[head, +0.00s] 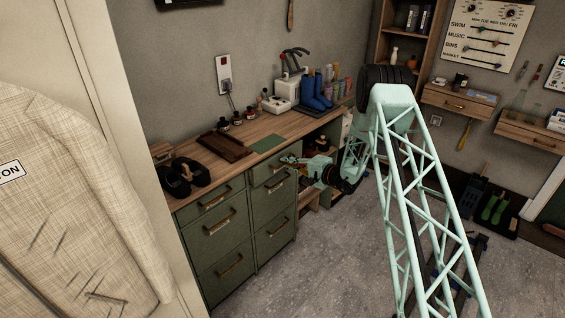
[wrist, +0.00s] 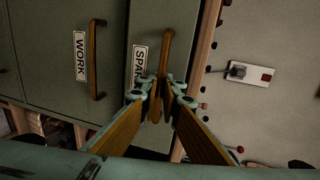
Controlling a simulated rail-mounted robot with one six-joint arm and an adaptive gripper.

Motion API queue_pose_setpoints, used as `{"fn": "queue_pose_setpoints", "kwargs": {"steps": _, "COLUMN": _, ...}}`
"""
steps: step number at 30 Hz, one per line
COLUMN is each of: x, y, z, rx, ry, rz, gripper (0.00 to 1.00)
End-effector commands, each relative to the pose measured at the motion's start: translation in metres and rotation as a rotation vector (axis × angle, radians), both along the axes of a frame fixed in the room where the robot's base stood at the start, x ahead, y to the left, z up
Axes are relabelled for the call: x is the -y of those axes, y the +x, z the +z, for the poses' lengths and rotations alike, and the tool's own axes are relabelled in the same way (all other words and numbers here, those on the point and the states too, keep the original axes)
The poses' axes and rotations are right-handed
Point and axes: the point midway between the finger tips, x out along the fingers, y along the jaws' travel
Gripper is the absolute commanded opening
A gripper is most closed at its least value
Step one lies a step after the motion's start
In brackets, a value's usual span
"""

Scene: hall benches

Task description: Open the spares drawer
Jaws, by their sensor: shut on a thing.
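The spares drawer (wrist: 145,30) is a green front with a white label, partly covered by my gripper, that reads "SPAR". It has a wooden bar handle (wrist: 167,50). In the head view it is the top right drawer (head: 262,174) of the green cabinet, just under the bench top. My gripper (wrist: 160,95) is shut on this handle, its fingertips at the handle's lower end in the wrist view. In the head view my gripper (head: 287,161) is at the drawer's front and hides part of it. I see no clear gap around the drawer front.
A drawer labelled WORK (wrist: 80,55) with its own handle is beside it. The wooden bench top (head: 235,150) carries black slippers (head: 180,175), a brown tray (head: 222,146) and blue boots (head: 317,92). The floor (head: 290,265) before the cabinet is clear.

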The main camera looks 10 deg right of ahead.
Motion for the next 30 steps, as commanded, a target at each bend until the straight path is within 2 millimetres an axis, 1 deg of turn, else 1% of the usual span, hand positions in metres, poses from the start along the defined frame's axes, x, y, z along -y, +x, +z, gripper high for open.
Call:
{"fn": "queue_pose_setpoints", "kwargs": {"steps": 1, "x": 0.007, "y": -0.008, "z": -0.002, "rx": -0.002, "ry": 0.001, "rz": -0.002, "gripper": 0.0}}
{"fn": "queue_pose_setpoints", "kwargs": {"steps": 7, "x": 0.035, "y": -0.044, "z": -0.003, "rx": -0.002, "ry": 0.001, "rz": -0.004, "gripper": 0.0}}
{"fn": "queue_pose_setpoints", "kwargs": {"steps": 15, "x": 0.073, "y": -0.097, "z": -0.003, "rx": 0.0, "ry": 0.0, "rz": -0.003, "gripper": 0.0}}
{"fn": "queue_pose_setpoints", "kwargs": {"steps": 21, "x": 0.1, "y": -0.133, "z": -0.003, "rx": -0.001, "ry": 0.001, "rz": -0.004, "gripper": 0.0}}
{"fn": "queue_pose_setpoints", "kwargs": {"steps": 27, "x": 0.119, "y": -0.161, "z": -0.002, "rx": -0.001, "ry": 0.001, "rz": -0.002, "gripper": 0.0}}
{"fn": "queue_pose_setpoints", "kwargs": {"steps": 30, "x": 0.127, "y": -0.17, "z": -0.001, "rx": 0.0, "ry": 0.0, "rz": -0.002, "gripper": 0.0}}
